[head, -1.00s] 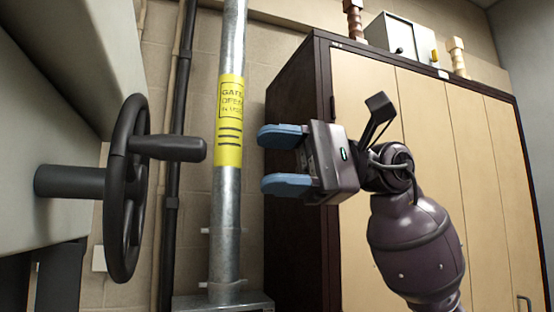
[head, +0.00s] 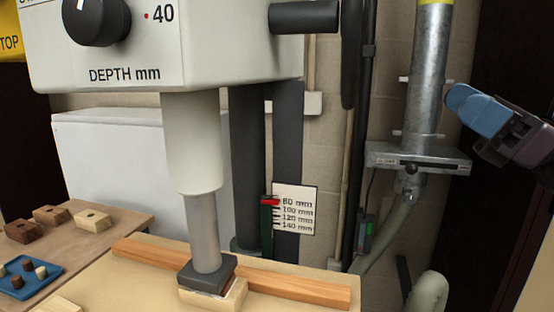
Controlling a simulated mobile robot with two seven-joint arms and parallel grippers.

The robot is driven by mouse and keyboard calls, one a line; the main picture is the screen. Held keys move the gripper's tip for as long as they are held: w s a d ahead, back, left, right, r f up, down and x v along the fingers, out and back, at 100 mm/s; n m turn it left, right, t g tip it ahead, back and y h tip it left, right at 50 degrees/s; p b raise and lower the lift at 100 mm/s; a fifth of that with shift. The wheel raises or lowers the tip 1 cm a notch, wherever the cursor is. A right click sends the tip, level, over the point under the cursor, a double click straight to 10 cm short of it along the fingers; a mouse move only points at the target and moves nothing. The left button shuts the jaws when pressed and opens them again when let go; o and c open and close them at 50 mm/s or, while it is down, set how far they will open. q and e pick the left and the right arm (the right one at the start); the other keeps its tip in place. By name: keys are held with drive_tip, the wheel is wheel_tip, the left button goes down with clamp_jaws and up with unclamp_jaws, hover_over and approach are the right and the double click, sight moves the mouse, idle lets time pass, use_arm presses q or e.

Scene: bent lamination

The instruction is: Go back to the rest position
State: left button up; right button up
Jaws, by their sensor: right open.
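My right gripper (head: 478,109) is at the right edge of the head view, its blue fingers pointing up and left. It is open, and no object shows in it. It is right of the metal pipe (head: 427,70) and just above the metal slide plate (head: 418,157), apart from both as far as I can see. Most of its arm is outside the frame. My left gripper is not in view.
A press head with a depth dial (head: 97,18) fills the upper left; its ram (head: 203,230) stands on a small block (head: 232,297) beside a long wooden strip (head: 300,287). Wooden blocks (head: 50,215) and a blue tray (head: 50,281) are at left. A hose (head: 387,238) hangs below the plate.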

drive_tip(key=w+d+f+m+t+h, duration=0.15)
drive_tip(key=f+m+t+h, duration=0.35)
drive_tip(key=f+m, duration=0.65)
drive_tip(key=d+f+m+t+h+p, duration=0.1)
drive_tip(key=d+f+m+t+h, duration=0.35)
drive_tip(key=f+m, duration=0.7)
drive_tip(key=d+f+m+t+h, duration=0.1)
drive_tip(key=f+m+t+h, duration=0.55)
drive_tip(key=f+m, duration=0.55)
drive_tip(key=s+a+f+m+g+h, duration=0.2)
drive_tip(key=s+f+m+g, duration=0.3)
drive_tip(key=s+f+m, duration=0.3)
drive_tip(key=s+a+f+m+g+h+p, duration=0.1)
drive_tip(key=s+f+m+g+h, duration=0.3)
drive_tip(key=s+f+m, duration=0.5)
drive_tip(key=s+a+f+g, duration=0.1)
drive_tip(key=s+f, duration=0.4)
drive_tip(key=f, duration=0.4)
drive_tip(key=shift+a+f+g, duration=0.15)
drive_tip(key=shift+a+g, duration=0.15)
